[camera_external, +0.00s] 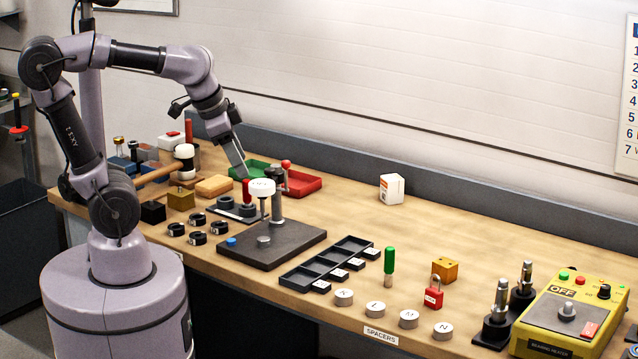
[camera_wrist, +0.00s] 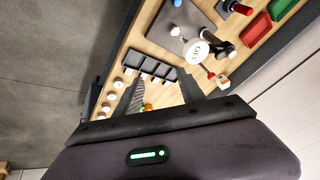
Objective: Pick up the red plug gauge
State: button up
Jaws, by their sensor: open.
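A red upright cylinder (camera_external: 246,190), which looks like the red plug gauge, stands by the dark rings left of the dial stand's white head (camera_external: 262,187). Its lower part is partly hidden. In the wrist view a red cylinder (camera_wrist: 243,9) shows near the top edge, beside dark rings. My gripper (camera_external: 243,176) is above the back-left of the bench, its finger overlapping the area just above the red cylinder in the picture. In the wrist view my gripper (camera_wrist: 162,84) has its two fingers spread, holding nothing; the red cylinder lies outside them, up and right.
The dial stand's base (camera_external: 262,246) and column rise close by. A red-knobbed part (camera_external: 286,164) and red tray (camera_external: 303,181) stand behind. A green-handled tool (camera_external: 389,262), several spacers and a yellow heater (camera_external: 562,310) are rightward. The bench around the white box (camera_external: 391,188) is mostly clear.

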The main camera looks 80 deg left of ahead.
jog(key=w+a+r+n+g+p, duration=0.25)
jog(key=w+a+n, duration=0.25)
jog(key=a, duration=0.3)
jog(key=n+g+h+b, duration=0.1)
jog(key=n+g+h, duration=0.1)
jog(key=n, duration=1)
send_over(248, 204)
jog(key=a, duration=0.2)
notch_tip(248, 204, down, 19)
jog(key=shift+w+d+f, duration=0.1)
jog(key=shift+d, duration=0.05)
jog(key=f+b, duration=0.3)
jog(key=f, duration=0.3)
jog(key=shift+d, duration=0.2)
jog(key=shift+r, duration=0.1)
jog(key=shift+c, duration=0.7)
grip_shut()
